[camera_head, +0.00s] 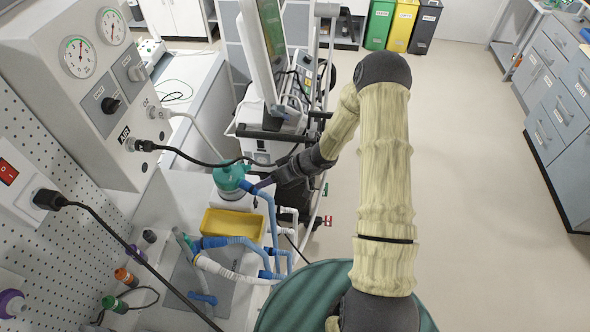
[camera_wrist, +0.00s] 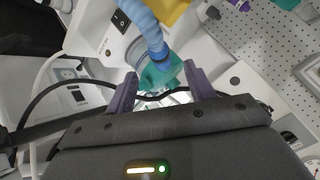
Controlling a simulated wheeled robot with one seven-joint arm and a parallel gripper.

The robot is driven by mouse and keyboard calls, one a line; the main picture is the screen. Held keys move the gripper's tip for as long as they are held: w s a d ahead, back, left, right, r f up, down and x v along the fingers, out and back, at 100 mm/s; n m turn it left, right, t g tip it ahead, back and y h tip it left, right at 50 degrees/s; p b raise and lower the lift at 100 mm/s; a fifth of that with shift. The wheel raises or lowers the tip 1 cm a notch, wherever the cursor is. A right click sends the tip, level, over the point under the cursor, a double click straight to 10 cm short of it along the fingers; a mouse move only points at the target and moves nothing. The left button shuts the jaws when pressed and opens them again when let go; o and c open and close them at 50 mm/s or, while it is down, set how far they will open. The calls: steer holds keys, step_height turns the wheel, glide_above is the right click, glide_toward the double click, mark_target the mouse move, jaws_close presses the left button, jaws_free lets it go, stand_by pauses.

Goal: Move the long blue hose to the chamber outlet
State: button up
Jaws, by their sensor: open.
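The teal-topped chamber (camera_head: 230,178) stands on the worktop behind the yellow tray. A ribbed blue hose (camera_head: 271,215) runs from the chamber's right side down towards the front; I cannot tell whether its end is seated on a port. In the wrist view this hose (camera_wrist: 146,28) ends in a blue cuff against the teal part (camera_wrist: 160,78). A second blue hose (camera_head: 232,241) lies in front of the tray; which one is the long one is unclear. My gripper (camera_head: 262,184) is open beside the chamber, its fingers (camera_wrist: 160,90) apart with the teal part beyond them.
A yellow tray (camera_head: 233,225) stands just in front of the chamber. A white hose (camera_head: 230,270) and a grey mat (camera_head: 205,285) lie nearer. A black cable (camera_head: 200,160) crosses above the chamber from the wall panel. The ventilator screen (camera_head: 268,50) stands behind. Floor at right is clear.

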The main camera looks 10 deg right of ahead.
steer(key=b+v, duration=0.2)
steer(key=v, duration=0.8)
steer(key=shift+d+r, duration=0.3)
steer(key=d+r+m+t+h+b, duration=0.4)
steer(key=d+r+h, duration=0.1)
steer(key=h, duration=0.4)
steer(key=s+a+m+g+b, duration=0.2)
steer(key=s+g, duration=0.2)
steer(key=s, duration=1.2)
steer(key=shift+a+r+m+h, duration=0.35)
steer(key=shift+r+m+h, duration=0.05)
steer(key=shift+r, duration=0.1)
